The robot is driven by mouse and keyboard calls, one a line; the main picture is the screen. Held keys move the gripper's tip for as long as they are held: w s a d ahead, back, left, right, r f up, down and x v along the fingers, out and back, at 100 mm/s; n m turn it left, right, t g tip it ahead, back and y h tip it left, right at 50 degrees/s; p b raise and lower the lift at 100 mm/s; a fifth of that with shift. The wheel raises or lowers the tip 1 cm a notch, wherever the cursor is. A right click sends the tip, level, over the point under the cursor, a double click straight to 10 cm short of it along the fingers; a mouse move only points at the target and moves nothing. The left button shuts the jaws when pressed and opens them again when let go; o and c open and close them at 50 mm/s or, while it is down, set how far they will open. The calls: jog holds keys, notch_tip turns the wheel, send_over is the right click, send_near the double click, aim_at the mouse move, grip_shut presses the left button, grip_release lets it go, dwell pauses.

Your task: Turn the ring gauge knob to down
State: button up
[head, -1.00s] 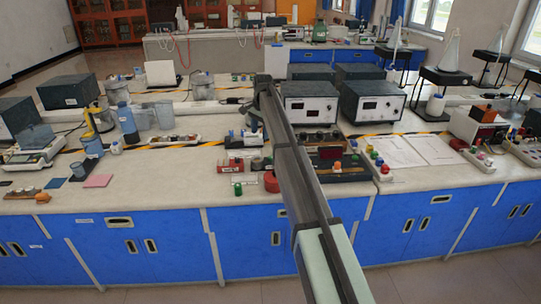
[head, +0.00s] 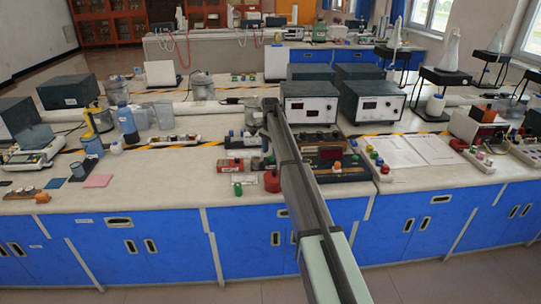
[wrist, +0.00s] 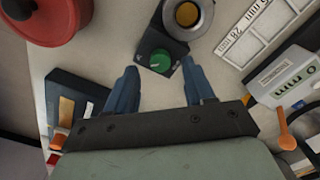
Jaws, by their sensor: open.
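The ring gauge (wrist: 187,14) shows at the top of the wrist view, a grey ring with a brass-coloured centre on a dark base. A round green knob (wrist: 160,60) sits on the near end of that base. Which way the knob points is too small to tell. My gripper (wrist: 159,67) is open, with its two blue fingers either side of the knob's near end. I see no clear contact with it. In the head view my arm reaches over the bench and hides most of the spot.
In the wrist view a red round container (wrist: 50,18) is at upper left, a dark box (wrist: 80,98) at left, and a pale labelled device (wrist: 285,75) with an orange part at right. A white framed plate (wrist: 255,32) lies near the ring. Instruments (head: 309,104) stand behind on the bench.

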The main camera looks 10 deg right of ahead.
aim_at(270, 159)
jog(key=shift+f, duration=1.2)
grip_shut()
